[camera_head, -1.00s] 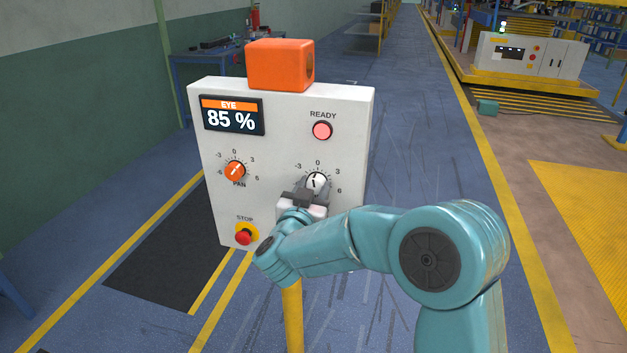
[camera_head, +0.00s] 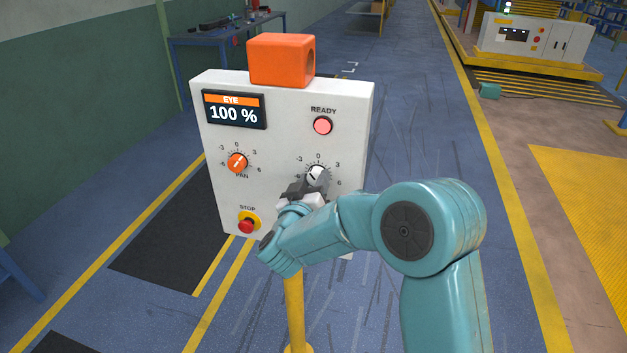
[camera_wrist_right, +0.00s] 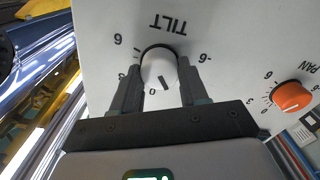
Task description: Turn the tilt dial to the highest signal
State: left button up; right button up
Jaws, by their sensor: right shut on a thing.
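The tilt dial (camera_head: 318,173) is a pale round knob at the lower right of a white upright panel (camera_head: 280,145). My right gripper (camera_head: 310,186) is shut on it, with one finger on each side. In the right wrist view the dial (camera_wrist_right: 156,66) sits between the fingers, under the upside-down word TILT. Its dark line there points a little to the -6 side of 0. The panel's display (camera_head: 234,110) reads EYE 100 %. My left gripper is not in view.
The panel also carries an orange pan dial (camera_head: 237,162), a pink READY lamp (camera_head: 322,125) and a red STOP button (camera_head: 247,226). An orange box-shaped head (camera_head: 278,60) sits on top. A yellow post (camera_head: 294,310) stands below.

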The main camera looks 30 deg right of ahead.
jog(key=shift+f, duration=0.1)
jog(key=o, duration=1.1)
jog(key=shift+c, duration=0.2)
jog(key=b+v, duration=0.4)
jog(key=v, duration=1.2)
jog(key=shift+s, duration=0.2)
jog(key=shift+a, duration=0.1)
